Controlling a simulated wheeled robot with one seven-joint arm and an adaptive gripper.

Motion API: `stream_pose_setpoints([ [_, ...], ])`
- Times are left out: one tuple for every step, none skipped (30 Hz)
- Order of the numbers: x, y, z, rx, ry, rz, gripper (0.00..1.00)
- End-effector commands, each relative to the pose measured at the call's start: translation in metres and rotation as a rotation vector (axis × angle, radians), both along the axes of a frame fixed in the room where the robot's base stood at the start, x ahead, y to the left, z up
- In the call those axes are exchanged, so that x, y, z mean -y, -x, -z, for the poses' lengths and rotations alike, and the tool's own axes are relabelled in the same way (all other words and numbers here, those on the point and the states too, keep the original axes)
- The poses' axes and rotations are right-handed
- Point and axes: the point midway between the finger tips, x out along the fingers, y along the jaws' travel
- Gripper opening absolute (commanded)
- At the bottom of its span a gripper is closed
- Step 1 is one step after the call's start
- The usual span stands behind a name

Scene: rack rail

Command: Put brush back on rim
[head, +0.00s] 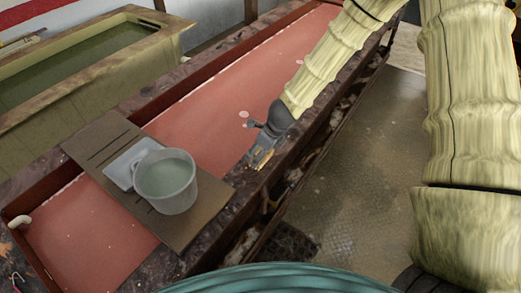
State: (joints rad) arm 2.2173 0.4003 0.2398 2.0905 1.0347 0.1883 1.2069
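My gripper (260,160), dark grey with yellowish parts at its tip, is low over the near rim (225,205) of the long trough with the red-pink bed. It is right of the grey bucket (166,187) and apart from it. The view is too small to tell whether its fingers are open or shut, or whether they hold anything. I cannot make out a brush for certain. A small thin brownish item (25,40) lies on the far trough's edge at the upper left, too small to name.
The bucket stands on a brown board (100,137) laid across the trough, beside a pale square dish (122,170). A second trough (80,62) with dark green contents is behind. An off-white curved piece (20,221) is at the left. Bare floor (365,165) lies right.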

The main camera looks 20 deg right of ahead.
Motion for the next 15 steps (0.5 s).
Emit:
stream_pose_setpoints([
  [-0.0002,-0.0003,0.0007,0.001,-0.001,0.0,0.57],
  [-0.0002,-0.0005,0.0011,0.001,0.0,0.0,0.57],
  [-0.0001,-0.0006,0.0014,0.001,0.0,0.0,0.57],
  [-0.0001,-0.0006,0.0015,0.001,0.0,0.0,0.57],
  [0.0,-0.0006,0.0015,0.001,0.0,0.0,0.57],
  [0.0001,-0.0006,0.0014,0.001,0.0,0.0,0.57],
  [0.0001,-0.0005,0.0015,0.001,0.0,0.0,0.57],
  [0.0002,-0.0004,0.0015,0.001,0.0,0.0,0.57],
  [0.0002,-0.0004,0.0016,0.001,0.0,0.001,0.57],
  [0.0003,-0.0003,0.002,0.001,0.0,0.001,0.57],
  [0.0002,-0.0004,0.0027,0.001,0.0,0.001,0.57],
  [0.0003,-0.0003,0.004,0.001,0.0,0.001,0.57],
  [0.0002,-0.0004,0.0048,0.001,0.0,0.001,0.57],
  [0.0001,-0.0005,0.0054,0.001,0.0,0.001,0.57],
  [0.0,-0.0005,0.0045,0.001,0.0,0.0,0.94],
])
